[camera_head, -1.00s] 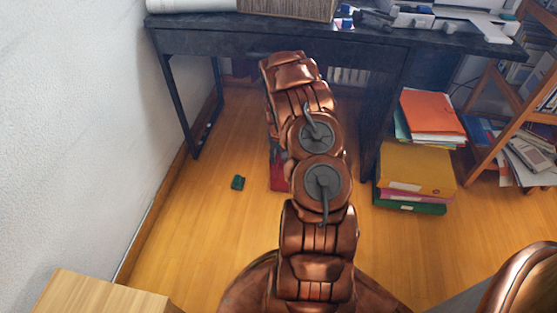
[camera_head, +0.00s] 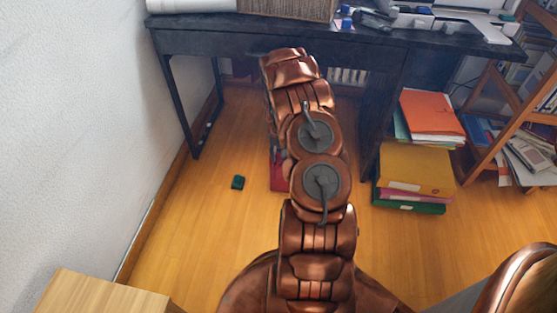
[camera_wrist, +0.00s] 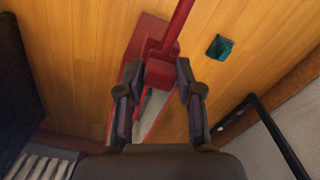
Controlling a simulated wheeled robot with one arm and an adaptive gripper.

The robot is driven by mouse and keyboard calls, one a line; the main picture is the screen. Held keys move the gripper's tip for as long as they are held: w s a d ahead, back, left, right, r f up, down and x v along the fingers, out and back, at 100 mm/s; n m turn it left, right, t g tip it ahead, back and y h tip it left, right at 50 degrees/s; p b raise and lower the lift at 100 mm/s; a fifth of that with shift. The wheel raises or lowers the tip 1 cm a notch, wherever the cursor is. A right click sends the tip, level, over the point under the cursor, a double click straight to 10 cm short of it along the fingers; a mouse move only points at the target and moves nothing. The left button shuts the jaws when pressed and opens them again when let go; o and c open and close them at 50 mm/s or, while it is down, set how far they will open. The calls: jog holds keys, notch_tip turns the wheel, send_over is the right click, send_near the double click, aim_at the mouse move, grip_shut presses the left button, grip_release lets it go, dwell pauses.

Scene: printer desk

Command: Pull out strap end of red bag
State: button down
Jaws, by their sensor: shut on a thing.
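The red bag (camera_head: 277,178) is on the wooden floor under the desk, mostly hidden behind my arm in the head view. In the wrist view, its red body (camera_wrist: 145,32) lies behind a long narrow red strap (camera_wrist: 180,20), which runs up to the top edge. My gripper (camera_wrist: 159,68) has its two dark fingers on either side of the thick red strap end (camera_wrist: 160,74) and is shut on it. The head view does not show my fingers.
A small green object (camera_head: 238,182) lies on the floor to the left; it also shows in the wrist view (camera_wrist: 219,47). The black desk (camera_head: 230,42) stands above, with a leg (camera_wrist: 280,135) close by. Stacked folders (camera_head: 415,170) stand at the right.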

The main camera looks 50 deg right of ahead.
aim_at(279, 154)
jog(key=shift+r+p, duration=0.65)
jog(key=shift+r, duration=0.95)
